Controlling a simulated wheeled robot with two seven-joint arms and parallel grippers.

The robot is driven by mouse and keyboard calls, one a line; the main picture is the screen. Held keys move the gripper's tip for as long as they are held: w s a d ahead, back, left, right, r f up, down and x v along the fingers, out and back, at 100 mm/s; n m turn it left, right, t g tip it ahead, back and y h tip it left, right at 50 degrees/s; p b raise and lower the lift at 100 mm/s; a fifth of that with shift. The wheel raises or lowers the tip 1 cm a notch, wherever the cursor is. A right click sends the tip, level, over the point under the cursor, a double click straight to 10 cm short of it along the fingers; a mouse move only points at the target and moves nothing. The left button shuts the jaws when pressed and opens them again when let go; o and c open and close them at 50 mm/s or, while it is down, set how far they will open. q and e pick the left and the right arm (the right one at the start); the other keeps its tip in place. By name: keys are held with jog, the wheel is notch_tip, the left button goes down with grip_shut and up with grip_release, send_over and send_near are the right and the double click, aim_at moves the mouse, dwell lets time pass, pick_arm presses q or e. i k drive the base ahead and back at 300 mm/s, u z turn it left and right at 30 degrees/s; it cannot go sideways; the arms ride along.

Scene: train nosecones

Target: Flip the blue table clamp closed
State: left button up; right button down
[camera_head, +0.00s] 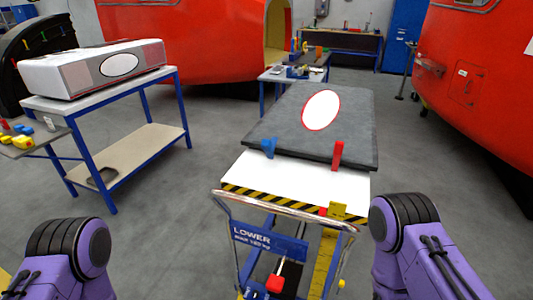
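The blue table clamp (268,147) is at the near left edge of a dark grey panel on the lift cart. It is small here, and I cannot tell whether its handle is up or down. A red clamp (338,155) stands upright at the same near edge, to the right. The grey panel (350,120) bears a white oval with a red rim. My purple left arm shows at the lower left and my purple right arm at the lower right. Both arms are apart from the clamps. Neither gripper shows in the view.
The lift cart has a white top (290,178) and a metal push handle (285,228) on the near side. A blue-legged table (100,110) with a white machine stands at the left. Red train bodies (480,80) stand at the right and back. Grey floor is clear between.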

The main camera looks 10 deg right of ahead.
aim_at(268, 145)
jog(key=k, duration=0.5)
jog(key=u, duration=1.95)
jog(key=i, duration=0.95)
jog(key=z, duration=1.8)
